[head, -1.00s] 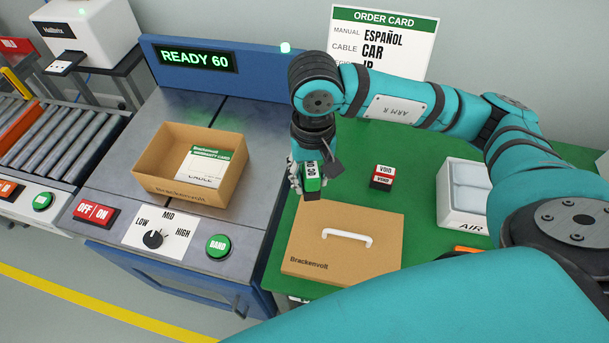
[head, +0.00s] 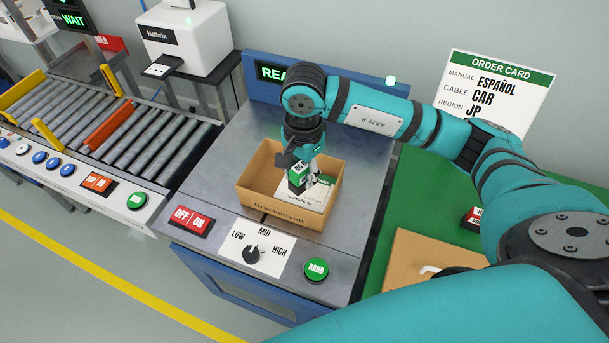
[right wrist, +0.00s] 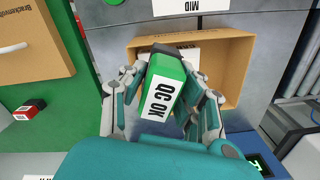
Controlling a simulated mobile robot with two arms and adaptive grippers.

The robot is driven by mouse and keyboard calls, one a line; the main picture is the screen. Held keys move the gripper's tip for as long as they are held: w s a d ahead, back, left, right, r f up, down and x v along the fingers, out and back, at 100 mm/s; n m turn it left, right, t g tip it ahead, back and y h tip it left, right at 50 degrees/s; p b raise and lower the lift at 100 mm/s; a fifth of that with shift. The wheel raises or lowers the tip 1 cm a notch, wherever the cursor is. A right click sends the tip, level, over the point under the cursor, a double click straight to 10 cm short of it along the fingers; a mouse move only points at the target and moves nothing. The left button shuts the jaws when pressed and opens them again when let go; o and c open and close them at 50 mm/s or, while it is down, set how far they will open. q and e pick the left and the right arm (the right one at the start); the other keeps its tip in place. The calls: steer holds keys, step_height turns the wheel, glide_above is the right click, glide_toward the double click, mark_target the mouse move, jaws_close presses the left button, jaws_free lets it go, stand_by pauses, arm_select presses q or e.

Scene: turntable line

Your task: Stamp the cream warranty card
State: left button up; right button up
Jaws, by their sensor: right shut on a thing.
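The cream warranty card (head: 317,194) with a green header lies in the open cardboard box (head: 270,207) on the grey bench. A white piece marked CABLE shows at its lower edge. My right gripper (head: 303,178) is shut on a green stamp (head: 297,180), marked QC OK in the right wrist view (right wrist: 163,96). The stamp is over the card inside the box and hides part of it. I cannot tell whether it touches the card. My left gripper is not in view.
The box stands on a bench with a red OFF/ON switch (head: 191,220), a dial (head: 253,254) and a green BAND button (head: 316,268). A red VOID stamp (head: 472,218) and a handled cardboard lid (head: 410,257) are on the green table. A roller conveyor (head: 130,145) lies left.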

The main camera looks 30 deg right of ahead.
steer(key=shift+w+d+f+m+p, duration=0.35)
steer(key=shift+w+d+f+m, duration=0.55)
steer(key=shift+f+m, duration=1.9)
steer(key=shift+w+d+f+m+p, duration=0.35)
steer(key=shift+w+d+f+m, duration=0.7)
steer(key=shift+m, duration=3.7)
steer(key=shift+w+d+f+m+p, duration=0.3)
steer(key=shift+w+f+m, duration=1.25)
steer(key=shift+m, duration=2.2)
steer(key=shift+s+a+f+b, duration=0.15)
steer(key=shift+f+b, duration=0.2)
steer(key=shift+f, duration=0.25)
steer(key=shift+s+f, duration=0.15)
step_height(320, 180, up, 2)
steer(key=shift+p, duration=0.7)
steer(key=shift+r+p, duration=1.7)
steer(key=shift+r, duration=0.85)
